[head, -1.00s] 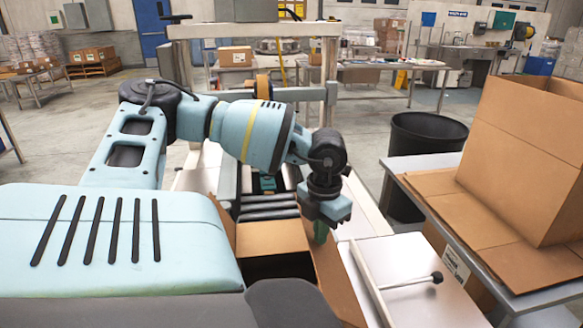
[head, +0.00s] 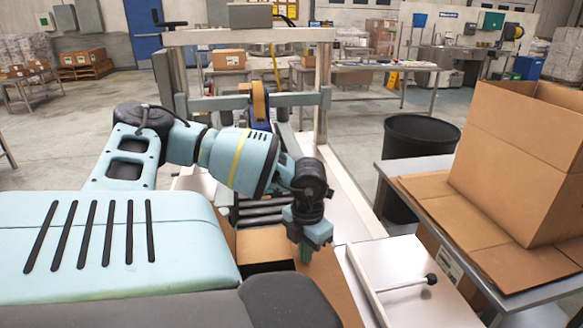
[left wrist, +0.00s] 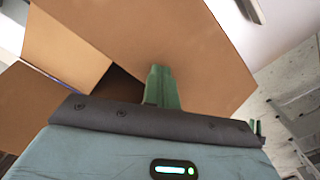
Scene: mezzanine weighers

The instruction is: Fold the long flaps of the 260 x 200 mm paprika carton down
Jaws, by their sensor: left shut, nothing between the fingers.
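The paprika carton (head: 262,245) stands open at the lower middle of the head view, partly behind my own arm. A brown flap (head: 328,278) on its right side slants beside the dark opening. My left gripper (head: 305,254) points down at this flap, its green fingers shut and empty. In the left wrist view the fingers (left wrist: 162,86) lie against or just over the broad flap (left wrist: 195,45); contact is hard to tell. The dark inside and another flap (left wrist: 65,42) show to their left. The carton's near side is hidden. My right gripper is not in view.
A roller conveyor with a tape-head frame (head: 258,105) stands behind the carton. A white side table (head: 400,275) with a black-knobbed rod (head: 430,279) is to the right. Beyond it, a bench holds a large open carton (head: 520,165). A black bin (head: 420,150) stands behind.

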